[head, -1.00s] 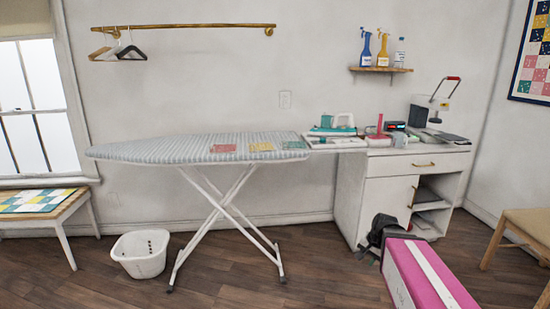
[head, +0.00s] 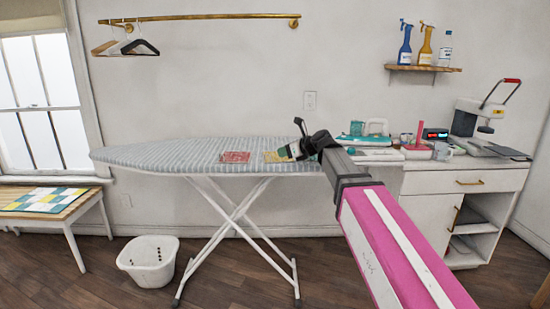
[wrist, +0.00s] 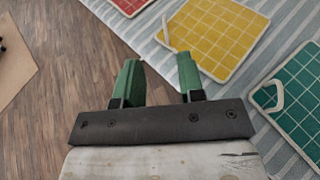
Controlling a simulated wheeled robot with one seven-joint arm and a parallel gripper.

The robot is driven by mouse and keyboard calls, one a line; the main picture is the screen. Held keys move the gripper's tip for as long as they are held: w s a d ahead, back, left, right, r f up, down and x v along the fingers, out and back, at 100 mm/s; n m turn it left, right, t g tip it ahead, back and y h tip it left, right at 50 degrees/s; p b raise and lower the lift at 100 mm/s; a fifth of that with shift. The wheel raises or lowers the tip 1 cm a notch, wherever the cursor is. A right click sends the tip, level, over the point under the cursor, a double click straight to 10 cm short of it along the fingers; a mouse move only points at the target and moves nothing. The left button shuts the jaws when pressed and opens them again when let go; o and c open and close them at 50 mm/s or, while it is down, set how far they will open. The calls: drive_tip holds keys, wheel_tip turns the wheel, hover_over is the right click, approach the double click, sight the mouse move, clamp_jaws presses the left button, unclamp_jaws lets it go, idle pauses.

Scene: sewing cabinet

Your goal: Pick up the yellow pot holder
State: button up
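The yellow pot holder (head: 272,157) lies flat on the striped ironing board, partly hidden by my gripper (head: 288,153) in the head view. In the wrist view the yellow pot holder (wrist: 214,38) lies beyond the fingertips, with its pale loop toward the board's edge. My gripper (wrist: 158,62) has two green fingers, apart, with nothing between them. The fingers show over the floor just off the board's edge, apart from the pot holder.
A red pot holder (head: 235,157) lies left of the yellow one. A teal pot holder (wrist: 303,85) lies on the other side. The ironing board (head: 150,153) is bare to the left.

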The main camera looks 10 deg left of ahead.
drive_tip(key=x, duration=1)
drive_tip(key=shift+w+d+f, duration=0.1)
drive_tip(key=shift+w+f, duration=0.15)
drive_tip(key=shift+w, duration=0.1)
clamp_jaws()
